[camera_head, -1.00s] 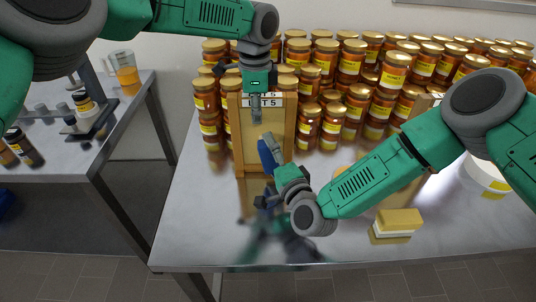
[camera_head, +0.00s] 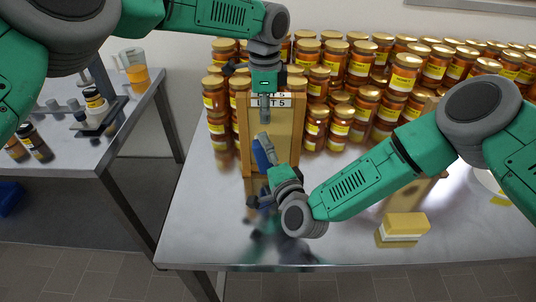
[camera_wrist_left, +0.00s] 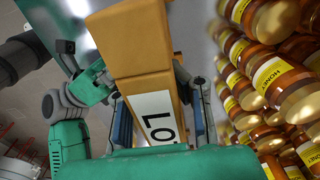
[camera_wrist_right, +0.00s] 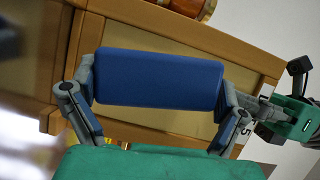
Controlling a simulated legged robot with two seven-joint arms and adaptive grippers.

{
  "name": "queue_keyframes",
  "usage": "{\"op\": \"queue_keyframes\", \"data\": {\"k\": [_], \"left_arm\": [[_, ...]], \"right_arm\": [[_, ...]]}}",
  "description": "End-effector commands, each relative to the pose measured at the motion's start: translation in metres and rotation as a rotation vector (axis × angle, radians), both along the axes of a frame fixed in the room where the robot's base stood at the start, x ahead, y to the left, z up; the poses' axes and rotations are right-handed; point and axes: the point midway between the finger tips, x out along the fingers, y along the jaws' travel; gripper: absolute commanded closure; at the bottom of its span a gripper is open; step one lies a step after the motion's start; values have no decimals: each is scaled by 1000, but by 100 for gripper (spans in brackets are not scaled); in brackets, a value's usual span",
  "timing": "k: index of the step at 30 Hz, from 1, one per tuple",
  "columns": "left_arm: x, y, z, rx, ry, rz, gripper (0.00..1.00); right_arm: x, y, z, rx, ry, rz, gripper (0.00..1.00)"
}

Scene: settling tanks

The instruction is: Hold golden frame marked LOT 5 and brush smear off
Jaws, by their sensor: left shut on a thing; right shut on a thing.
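The golden wooden frame (camera_head: 243,140) stands upright on the steel table, with a white label reading "T 5" in the head view and "LO" (camera_wrist_left: 158,120) in the left wrist view. My left gripper (camera_head: 265,100) is shut on its top rail from above. My right gripper (camera_head: 269,163) is shut on a blue block-shaped brush (camera_head: 262,154) in front of the frame's lower panel. The brush also shows between the right fingers (camera_wrist_right: 160,80), with the frame (camera_wrist_right: 245,52) behind it. I cannot tell whether it touches the panel. The smear cannot be made out.
Stacked honey jars (camera_head: 400,75) fill the back of the steel table (camera_head: 340,230). A yellow and white block (camera_head: 404,226) lies at the front right. A side table (camera_head: 75,140) at left holds a jug (camera_head: 137,72) and jars. The front middle is clear.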

Motion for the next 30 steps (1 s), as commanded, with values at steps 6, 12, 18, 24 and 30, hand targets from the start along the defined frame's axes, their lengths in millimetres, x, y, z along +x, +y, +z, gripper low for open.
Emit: {"op": "queue_keyframes", "data": {"k": [6, 12, 18, 24, 30], "left_arm": [[-2, -1, -2, 0, 5, -2, 100], [-2, -1, -2, 0, 5, -2, 100], [-2, -1, -2, 0, 5, -1, 100], [-2, -1, -2, 1, 5, -1, 100], [-2, 0, -2, 1, 5, -2, 100]], "right_arm": [[1, -4, 0, 0, -1, -2, 35], [1, -16, 0, -1, -2, -3, 35], [1, -28, 0, -1, -1, -3, 35], [1, -32, 1, 1, -2, -3, 35], [2, -32, 1, 1, -2, -4, 35]]}}
